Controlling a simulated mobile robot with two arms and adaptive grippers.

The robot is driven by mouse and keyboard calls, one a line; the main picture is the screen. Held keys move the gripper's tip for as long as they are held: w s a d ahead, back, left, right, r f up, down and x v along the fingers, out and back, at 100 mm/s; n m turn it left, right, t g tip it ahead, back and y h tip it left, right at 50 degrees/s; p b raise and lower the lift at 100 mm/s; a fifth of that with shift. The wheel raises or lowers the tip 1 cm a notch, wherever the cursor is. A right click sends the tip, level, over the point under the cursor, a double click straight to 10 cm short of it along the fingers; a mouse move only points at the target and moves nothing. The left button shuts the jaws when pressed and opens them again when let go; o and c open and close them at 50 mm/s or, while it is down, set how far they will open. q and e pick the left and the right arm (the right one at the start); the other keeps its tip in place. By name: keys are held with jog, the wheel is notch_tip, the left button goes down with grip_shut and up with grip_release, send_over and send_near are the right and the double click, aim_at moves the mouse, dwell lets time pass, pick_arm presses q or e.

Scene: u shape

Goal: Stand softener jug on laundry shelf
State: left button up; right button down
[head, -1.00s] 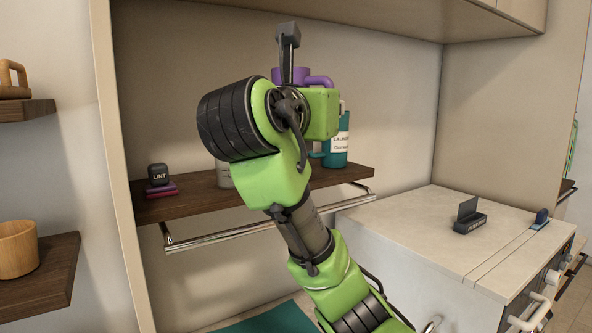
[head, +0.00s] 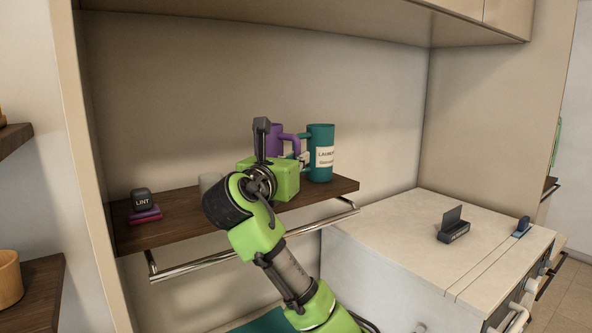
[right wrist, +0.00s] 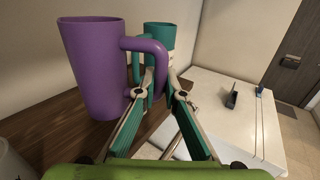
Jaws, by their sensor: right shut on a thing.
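The purple jug (head: 273,138), which I take to be the softener jug, is upright at the laundry shelf (head: 180,222), just left of a teal labelled jug (head: 320,150). In the right wrist view the purple jug (right wrist: 93,70) fills the left, with its handle toward my fingers. My right gripper (right wrist: 157,88) is shut on that handle. In the head view my right gripper (head: 302,158) is mostly hidden behind its green wrist. The jug's base is hidden there, so I cannot tell if it touches the shelf. My left gripper is not in view.
The teal jug (right wrist: 160,38) stands close beyond my fingers. A pale container (head: 208,180) and a dark LINT block (head: 141,198) on the shelf are to the left. A metal rail (head: 215,257) runs along the shelf front. A white-topped cabinet (head: 390,238) is at right.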

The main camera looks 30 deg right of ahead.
jog(key=shift+w+f, duration=0.2)
jog(key=f+p, duration=0.2)
jog(key=f, duration=0.1)
jog(key=shift+w, duration=0.3)
jog(key=shift+d+f+p, duration=0.1)
jog(key=shift+f+p, duration=0.15)
jog(key=shift+p, duration=0.05)
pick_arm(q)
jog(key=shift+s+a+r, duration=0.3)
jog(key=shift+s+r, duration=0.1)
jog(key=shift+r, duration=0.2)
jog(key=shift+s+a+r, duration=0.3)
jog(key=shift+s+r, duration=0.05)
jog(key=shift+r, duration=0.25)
pick_arm(e)
jog(key=shift+s, duration=0.15)
jog(key=shift+f, duration=0.15)
jog(key=c, duration=2.1)
grip_release()
jog(key=shift+f, duration=0.1)
jog(key=shift+c, duration=0.2)
